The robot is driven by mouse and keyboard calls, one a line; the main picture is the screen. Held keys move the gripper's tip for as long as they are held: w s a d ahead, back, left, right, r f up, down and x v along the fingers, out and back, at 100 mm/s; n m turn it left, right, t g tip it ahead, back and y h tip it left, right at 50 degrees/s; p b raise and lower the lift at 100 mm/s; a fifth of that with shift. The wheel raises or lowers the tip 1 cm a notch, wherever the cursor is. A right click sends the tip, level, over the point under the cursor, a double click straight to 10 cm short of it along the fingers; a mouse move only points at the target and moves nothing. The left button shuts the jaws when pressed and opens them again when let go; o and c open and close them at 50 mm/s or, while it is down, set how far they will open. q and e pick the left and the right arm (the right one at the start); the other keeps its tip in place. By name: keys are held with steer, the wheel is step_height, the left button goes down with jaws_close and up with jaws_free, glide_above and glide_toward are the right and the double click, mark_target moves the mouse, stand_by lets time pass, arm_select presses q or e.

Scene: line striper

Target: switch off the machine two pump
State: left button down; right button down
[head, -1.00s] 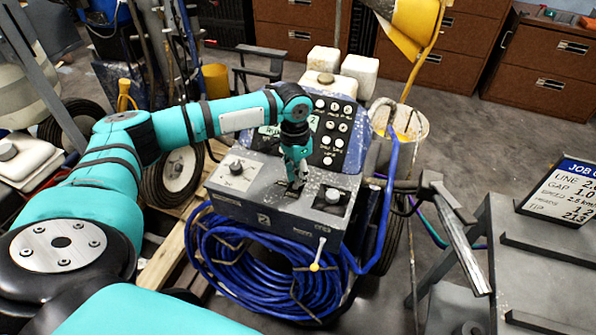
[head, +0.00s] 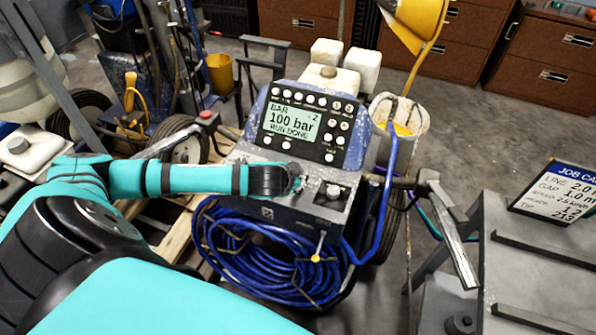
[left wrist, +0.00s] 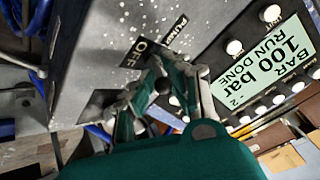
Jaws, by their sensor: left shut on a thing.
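Machine two (head: 255,180) is a grey, paint-spattered striper with blue hose coiled on its front. Its display (head: 291,122) reads "100 bar" and "RUN DONE", with a 2 in the corner; the display (left wrist: 273,52) also shows in the left wrist view. My left gripper (left wrist: 160,90) is down at the grey panel (left wrist: 100,60), beside an "OFF" label (left wrist: 140,52), shut on the small pump switch. The fingers mostly hide the switch, so its position cannot be told. My right gripper is not in view.
A bucket (head: 402,125) stands behind at the right. A grey metal bench with a job card (head: 562,190) is at the far right. Other equipment crowds the left.

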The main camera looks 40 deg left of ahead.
arm_select(q)
steer(key=shift+a+r+t+b, duration=0.1)
steer(key=shift+a+t+b, duration=0.3)
steer(key=shift+t, duration=0.3)
steer(key=shift+d+r+y, duration=0.1)
steer(key=shift+y, duration=0.2)
steer(key=c, duration=1.2)
jaws_free()
steer(key=shift+s, duration=0.15)
steer(key=shift+c, duration=0.2)
steer(key=shift+s+d, duration=0.1)
steer(key=shift+d, duration=0.05)
steer(key=v, duration=1.1)
steer(key=shift+s, duration=0.3)
steer(key=shift+r, duration=0.15)
